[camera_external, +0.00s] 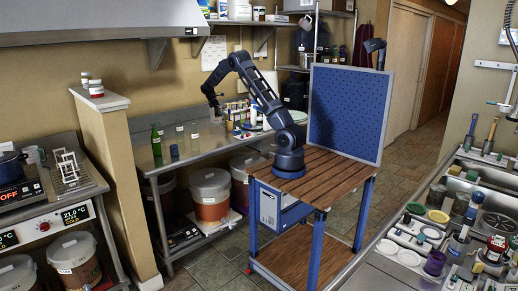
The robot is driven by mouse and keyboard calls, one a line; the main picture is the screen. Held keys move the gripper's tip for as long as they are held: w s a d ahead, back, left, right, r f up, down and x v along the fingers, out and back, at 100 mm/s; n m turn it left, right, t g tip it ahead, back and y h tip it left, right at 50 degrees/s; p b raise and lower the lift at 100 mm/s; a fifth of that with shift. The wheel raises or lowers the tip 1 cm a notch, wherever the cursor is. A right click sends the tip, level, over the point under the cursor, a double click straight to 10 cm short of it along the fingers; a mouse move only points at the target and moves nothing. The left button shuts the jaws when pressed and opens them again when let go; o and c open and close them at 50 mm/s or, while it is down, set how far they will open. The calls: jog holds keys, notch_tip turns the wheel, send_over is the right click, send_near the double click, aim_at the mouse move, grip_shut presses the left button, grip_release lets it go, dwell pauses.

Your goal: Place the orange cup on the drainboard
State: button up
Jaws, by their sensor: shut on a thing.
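My gripper (215,106) hangs from the bent arm above the back steel table (215,145), near its several bottles and jars. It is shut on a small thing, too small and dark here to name. I cannot make out an orange cup for certain; small orange and yellow items (229,124) stand close below and right of my gripper. A steel sink counter (352,281) runs along the right, crowded with small dishes and tools. I cannot tell which part of the steel surfaces is the drainboard.
A green bottle (156,140) stands on the left of the back table. A blue pegboard (346,112) rises behind my arm's wooden-topped cart (330,180). Buckets (210,194) stand under the table. A stove (18,195) and wire rack (66,166) are at left.

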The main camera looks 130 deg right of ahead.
notch_tip(320, 180, down, 11)
jog(key=shift+f, duration=0.1)
dwell(0.5)
jog(key=shift+f, duration=0.15)
jog(key=o, duration=1)
jog(key=v, duration=1.2)
